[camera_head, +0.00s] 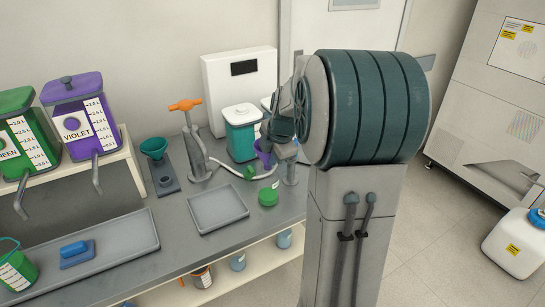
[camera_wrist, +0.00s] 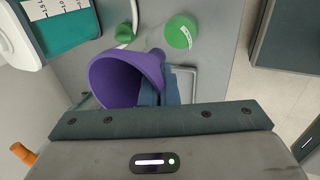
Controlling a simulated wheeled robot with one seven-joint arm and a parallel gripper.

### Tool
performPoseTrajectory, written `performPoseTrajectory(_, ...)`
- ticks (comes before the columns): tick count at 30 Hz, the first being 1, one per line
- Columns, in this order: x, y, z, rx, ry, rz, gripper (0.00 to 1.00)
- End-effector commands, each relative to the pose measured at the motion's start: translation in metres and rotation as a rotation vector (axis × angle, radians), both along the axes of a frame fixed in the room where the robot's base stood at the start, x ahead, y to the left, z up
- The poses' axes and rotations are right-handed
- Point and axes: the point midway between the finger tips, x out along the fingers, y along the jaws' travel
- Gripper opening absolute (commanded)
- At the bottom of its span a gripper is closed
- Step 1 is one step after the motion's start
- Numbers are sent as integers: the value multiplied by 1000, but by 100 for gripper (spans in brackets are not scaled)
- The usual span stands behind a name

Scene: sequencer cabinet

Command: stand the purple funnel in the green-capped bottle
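The purple funnel (camera_head: 264,154) is at my gripper (camera_head: 274,146), above the counter. In the wrist view the funnel (camera_wrist: 118,78) lies tilted, its wide mouth toward the left.
A teal container with a white lid (camera_head: 242,137) stands behind the funnel. A grey tap with an orange handle (camera_head: 190,130) and a teal funnel on a stand (camera_head: 155,150) are to the left. A grey tray (camera_head: 218,208) lies in front. Green and violet dispensers (camera_head: 82,118) are far left.

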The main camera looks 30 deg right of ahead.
Motion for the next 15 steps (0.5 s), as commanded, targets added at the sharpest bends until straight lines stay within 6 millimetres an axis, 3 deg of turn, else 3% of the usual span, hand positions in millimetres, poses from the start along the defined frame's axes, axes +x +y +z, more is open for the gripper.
performPoseTrajectory(1,0,0,0,0,0,0,7)
performPoseTrajectory(3,0,0,0,0,0,0,26)
performPoseTrajectory(15,-2,0,7,-1,-2,0,27)
